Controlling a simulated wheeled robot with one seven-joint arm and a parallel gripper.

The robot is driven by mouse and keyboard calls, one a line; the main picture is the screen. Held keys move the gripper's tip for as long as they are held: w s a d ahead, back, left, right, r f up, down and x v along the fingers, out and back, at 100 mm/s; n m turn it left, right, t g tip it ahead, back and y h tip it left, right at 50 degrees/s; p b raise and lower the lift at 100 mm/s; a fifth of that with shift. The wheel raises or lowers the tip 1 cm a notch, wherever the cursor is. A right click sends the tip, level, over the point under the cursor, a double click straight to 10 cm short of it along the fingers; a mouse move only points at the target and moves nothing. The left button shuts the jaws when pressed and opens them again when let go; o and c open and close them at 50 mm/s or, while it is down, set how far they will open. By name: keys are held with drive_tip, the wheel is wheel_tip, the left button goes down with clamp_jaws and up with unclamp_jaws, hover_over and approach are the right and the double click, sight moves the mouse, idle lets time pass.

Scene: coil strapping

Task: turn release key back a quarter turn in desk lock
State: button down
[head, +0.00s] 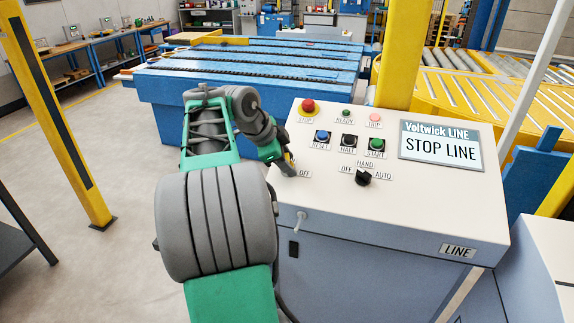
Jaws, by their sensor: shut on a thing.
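The control desk (400,215) has a pale sloping top with labelled buttons. My gripper (288,167) is at the left edge of the desk top, pointing down at the panel beside an OFF label. It is shut on the release key, which it mostly hides along with the desk lock. The key's angle cannot be made out. A small yellow patch shows at the gripper's end.
Near my gripper are a red stop button (307,107), a blue RESET button (322,136) and a black selector knob (364,178). A STOP LINE screen (441,148) is at right. A yellow post (407,55) stands behind the desk.

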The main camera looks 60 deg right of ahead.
drive_tip(key=n+b, duration=0.1)
drive_tip(key=n, duration=0.2)
drive_tip(key=shift+t+h, duration=0.4)
drive_tip(key=shift+w+f, duration=0.1)
drive_tip(key=shift+f, duration=0.05)
